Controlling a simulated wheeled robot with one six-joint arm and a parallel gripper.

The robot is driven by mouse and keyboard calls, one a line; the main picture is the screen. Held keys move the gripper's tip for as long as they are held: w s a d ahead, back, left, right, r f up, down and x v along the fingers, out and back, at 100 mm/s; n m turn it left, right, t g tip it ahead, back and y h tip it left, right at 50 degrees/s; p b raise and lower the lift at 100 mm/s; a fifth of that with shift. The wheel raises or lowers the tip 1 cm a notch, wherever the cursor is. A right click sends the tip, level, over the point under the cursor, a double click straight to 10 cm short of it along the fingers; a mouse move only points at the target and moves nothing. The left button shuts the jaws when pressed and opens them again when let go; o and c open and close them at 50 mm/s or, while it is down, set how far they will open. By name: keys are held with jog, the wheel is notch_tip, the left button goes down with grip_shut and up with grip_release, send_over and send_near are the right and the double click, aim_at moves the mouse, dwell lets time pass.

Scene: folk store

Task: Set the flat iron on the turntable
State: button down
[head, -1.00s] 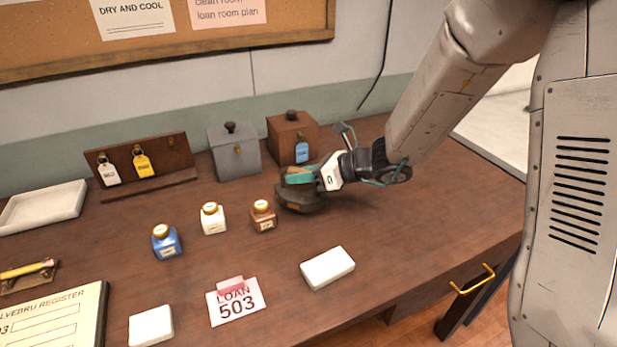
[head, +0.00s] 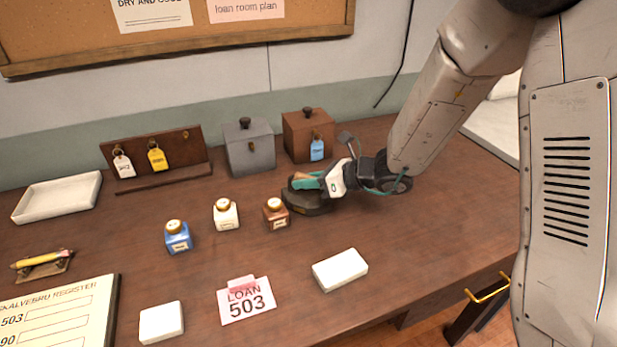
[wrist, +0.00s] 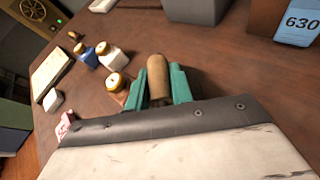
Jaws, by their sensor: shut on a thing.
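The flat iron (head: 308,206) has a dark body and a tan wooden handle, on the counter's right half in the head view. My gripper (head: 307,181) has teal fingers and is shut on the handle. In the wrist view the handle (wrist: 157,76) stands between the two teal fingers of my gripper (wrist: 160,70); the iron's body is hidden there. The iron is low at the counter, just right of the brown bottle; I cannot tell whether its base touches the wood. I cannot make out a turntable in either view.
Brown (head: 276,215), white (head: 226,215) and blue (head: 177,238) bottles stand left of the iron. A grey box (head: 249,150) and a brown box (head: 308,137) stand behind. A white block (head: 340,270) and a loan card (head: 246,300) lie in front. The counter's right side is clear.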

jog(key=c, duration=1.6)
grip_release()
jog(key=shift+f, duration=0.15)
jog(key=shift+c, duration=0.2)
jog(key=o, duration=0.4)
jog(key=shift+r, duration=0.2)
jog(key=v, duration=1.2)
